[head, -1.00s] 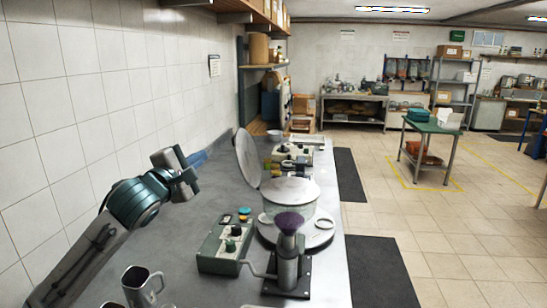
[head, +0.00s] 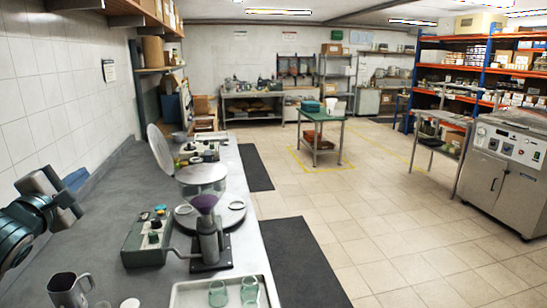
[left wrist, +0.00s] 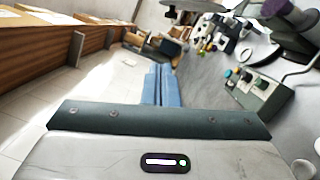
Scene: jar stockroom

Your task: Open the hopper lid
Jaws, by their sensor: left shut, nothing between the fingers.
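A drum-shaped vessel (head: 201,187) with a pale flat top stands on the round plate of a bench machine. A round grey disc (head: 160,149) stands tilted up behind it to the left. A purple funnel-like cup (head: 205,203) tops a grey post in front. I cannot tell for sure which part is the hopper lid. My left gripper (head: 76,179) is shut and empty above the bench at far left, well apart from these. Its blue fingers (left wrist: 160,86) lie together in the left wrist view. My right gripper is not in view.
A green control box (head: 146,243) sits left of the post on the grey bench (head: 100,205). A metal jug (head: 68,290) and a tray (head: 188,296) with glass jars (head: 249,290) are near the front. The tiled wall borders the bench's left. The floor right is mostly clear.

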